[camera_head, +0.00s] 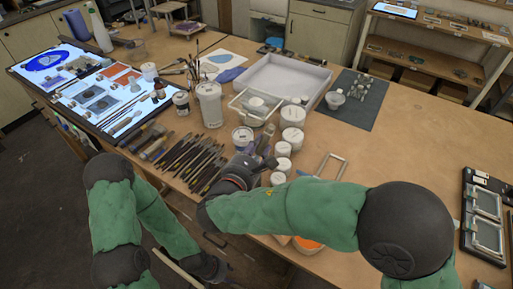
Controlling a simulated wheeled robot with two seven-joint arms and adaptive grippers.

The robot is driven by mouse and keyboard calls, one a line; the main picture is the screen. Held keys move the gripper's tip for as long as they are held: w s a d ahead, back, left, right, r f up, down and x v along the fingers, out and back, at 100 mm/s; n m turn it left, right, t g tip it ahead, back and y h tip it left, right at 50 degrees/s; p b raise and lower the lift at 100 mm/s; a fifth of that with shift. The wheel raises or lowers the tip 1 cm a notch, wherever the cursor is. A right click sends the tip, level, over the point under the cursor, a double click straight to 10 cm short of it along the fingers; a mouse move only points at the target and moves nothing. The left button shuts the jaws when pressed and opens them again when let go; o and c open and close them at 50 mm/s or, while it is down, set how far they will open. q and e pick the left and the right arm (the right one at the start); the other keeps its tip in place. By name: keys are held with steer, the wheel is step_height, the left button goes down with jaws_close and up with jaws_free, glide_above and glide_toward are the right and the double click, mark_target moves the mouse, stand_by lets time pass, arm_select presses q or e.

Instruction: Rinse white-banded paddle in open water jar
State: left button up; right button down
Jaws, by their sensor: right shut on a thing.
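My right arm crosses the front of the table from the right. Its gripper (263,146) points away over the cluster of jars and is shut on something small. My own wrist and the small scale hide most of the held thing, and I cannot make out a white band. A round white jar (243,134) stands just left of the fingers; I cannot tell whether it holds water.
Dark-handled tools (187,158) lie in a row left of my right wrist. Lidded white jars (292,115) crowd its right side. A tall white tub (209,104) and white tray (286,78) stand behind. A lit panel (75,97) lies left. The table's right side is mostly clear.

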step_height(320, 180, up, 5)
steer(key=p, duration=0.3)
steer(key=shift+f, duration=0.15)
stand_by(0.6)
